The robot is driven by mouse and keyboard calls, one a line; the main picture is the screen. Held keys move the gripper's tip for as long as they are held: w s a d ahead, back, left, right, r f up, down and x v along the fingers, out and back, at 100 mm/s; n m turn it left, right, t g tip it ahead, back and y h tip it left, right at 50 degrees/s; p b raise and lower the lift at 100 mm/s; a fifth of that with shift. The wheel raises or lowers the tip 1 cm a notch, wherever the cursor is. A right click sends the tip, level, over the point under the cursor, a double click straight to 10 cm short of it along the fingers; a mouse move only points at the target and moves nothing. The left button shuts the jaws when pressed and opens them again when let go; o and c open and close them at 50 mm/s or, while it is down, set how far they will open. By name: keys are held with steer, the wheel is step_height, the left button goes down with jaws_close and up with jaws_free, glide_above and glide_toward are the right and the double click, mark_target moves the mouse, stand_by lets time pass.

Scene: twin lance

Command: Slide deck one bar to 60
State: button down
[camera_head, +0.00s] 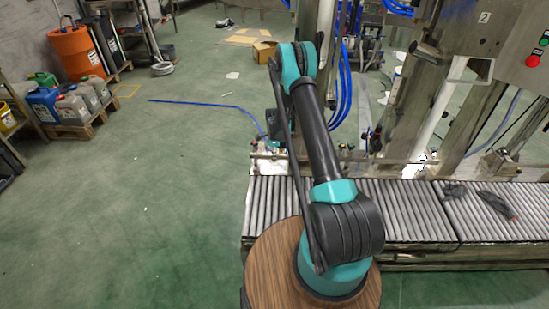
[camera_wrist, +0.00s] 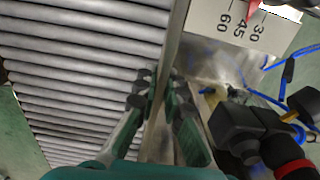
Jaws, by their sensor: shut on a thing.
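In the wrist view, my gripper (camera_wrist: 160,88) has its two green-padded fingers on either side of a thin upright metal bar (camera_wrist: 176,48) and is shut on it. The bar runs along the edge of the roller deck. A pale scale plate (camera_wrist: 270,38) at the upper right reads 60, 45 and 30. A red pointer (camera_wrist: 253,7) lies at the plate's top edge, near the 45 and 30 marks; its tip is partly cut off or hard to make out. In the head view my arm hides the gripper and most of the bar.
Rollers (camera_wrist: 80,75) fill the left of the wrist view. Black fittings with a red ring (camera_wrist: 292,168) and blue hoses (camera_wrist: 288,72) crowd the right. Open green floor lies left.

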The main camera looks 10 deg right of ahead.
steer(key=shift+w, duration=0.2)
steer(key=shift+w+d, duration=0.15)
steer(key=shift+w, duration=0.4)
steer(key=c, duration=1.4)
jaws_free()
steer(key=shift+c, duration=0.2)
step_height(320, 180, up, 7)
